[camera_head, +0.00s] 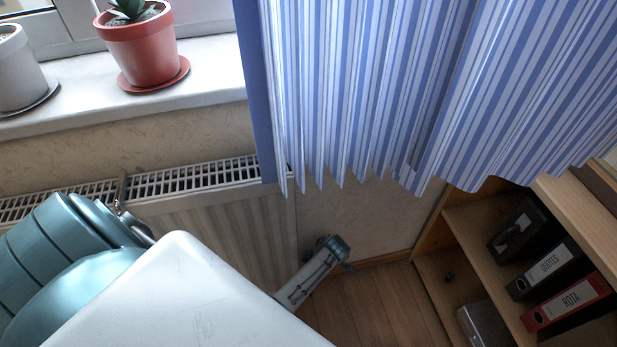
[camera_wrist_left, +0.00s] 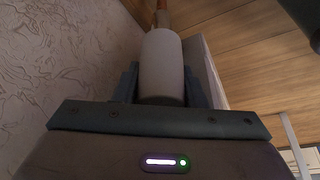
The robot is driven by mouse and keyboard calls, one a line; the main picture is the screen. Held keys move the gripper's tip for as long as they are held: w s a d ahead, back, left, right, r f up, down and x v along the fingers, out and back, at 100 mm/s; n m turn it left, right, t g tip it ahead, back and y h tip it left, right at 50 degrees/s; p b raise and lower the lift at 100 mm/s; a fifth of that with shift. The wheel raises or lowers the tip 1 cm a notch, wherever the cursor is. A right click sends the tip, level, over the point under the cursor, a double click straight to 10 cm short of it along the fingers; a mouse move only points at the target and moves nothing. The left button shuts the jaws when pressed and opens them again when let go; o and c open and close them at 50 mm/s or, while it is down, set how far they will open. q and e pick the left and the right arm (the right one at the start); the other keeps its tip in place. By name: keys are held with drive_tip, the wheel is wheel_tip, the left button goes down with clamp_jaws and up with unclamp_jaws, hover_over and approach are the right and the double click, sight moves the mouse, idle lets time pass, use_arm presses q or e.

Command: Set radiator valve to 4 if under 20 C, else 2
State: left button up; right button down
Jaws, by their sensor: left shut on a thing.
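In the left wrist view, a pale cylindrical radiator valve head (camera_wrist_left: 163,58) sits between the two fingers of my left gripper (camera_wrist_left: 161,86), which is shut on it. A copper-coloured pipe shows beyond its far end. No number or mark on the valve can be read. In the head view, the white radiator (camera_head: 215,225) stands under the window sill; my own arm covers its lower left part. The valve is not visible there, and I cannot make out the left fingertips. No thermometer or temperature reading is in view. My right gripper is not in view.
A red plant pot (camera_head: 140,50) and a white pot (camera_head: 18,75) stand on the sill (camera_head: 215,70). A striped blue curtain (camera_head: 400,90) hangs beside the radiator. A wooden shelf (camera_head: 475,215) with binders stands at right. Some wooden floor (camera_head: 385,305) is clear.

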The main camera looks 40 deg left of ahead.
use_arm(q)
drive_tip(key=o, duration=1)
drive_tip(key=shift+c, duration=0.2)
drive_tip(key=shift+o, duration=0.2)
drive_tip(key=shift+s, duration=0.1)
